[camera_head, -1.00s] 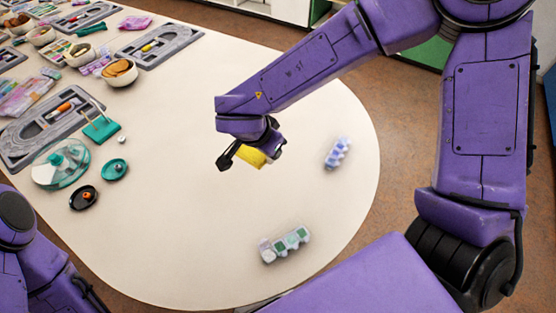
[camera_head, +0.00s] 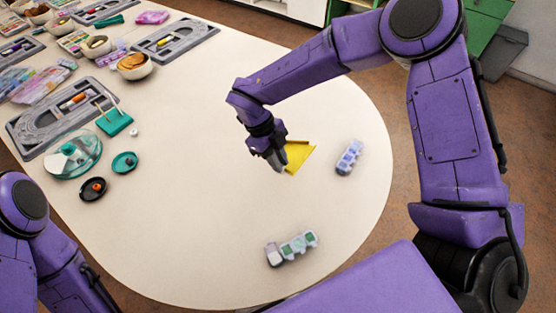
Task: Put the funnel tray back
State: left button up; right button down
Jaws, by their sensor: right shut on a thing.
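The yellow funnel tray (camera_head: 299,154) is in the head view near the middle of the pale table (camera_head: 200,225). My right gripper (camera_head: 281,163) is shut on its left edge, and the fingers hide part of that edge. I cannot tell whether the tray touches the table. My left arm shows at the lower left, but its gripper is outside the view.
A blue-lidded bead box (camera_head: 349,157) lies right of the tray, and a green-lidded one (camera_head: 292,248) nearer me. Grey bead boards (camera_head: 65,118), a clear round container (camera_head: 75,156) and small dishes (camera_head: 124,162) crowd the left. The middle table is clear.

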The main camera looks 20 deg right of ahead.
jog(key=w+f, duration=0.2)
jog(key=f, duration=0.1)
jog(key=shift+w+d+f, duration=0.2)
jog(key=shift+w+d, duration=0.2)
notch_tip(320, 180, down, 3)
jog(key=shift+w+f+p, duration=0.1)
jog(key=shift+f+p, duration=0.1)
jog(key=shift+p, duration=0.25)
jog(key=shift+f, duration=0.15)
jog(key=c, duration=1.1)
grip_release()
jog(key=shift+o, duration=0.2)
jog(key=shift+r, duration=0.2)
jog(key=b+v, duration=0.1)
jog(key=v, duration=1.1)
jog(key=shift+b, duration=0.4)
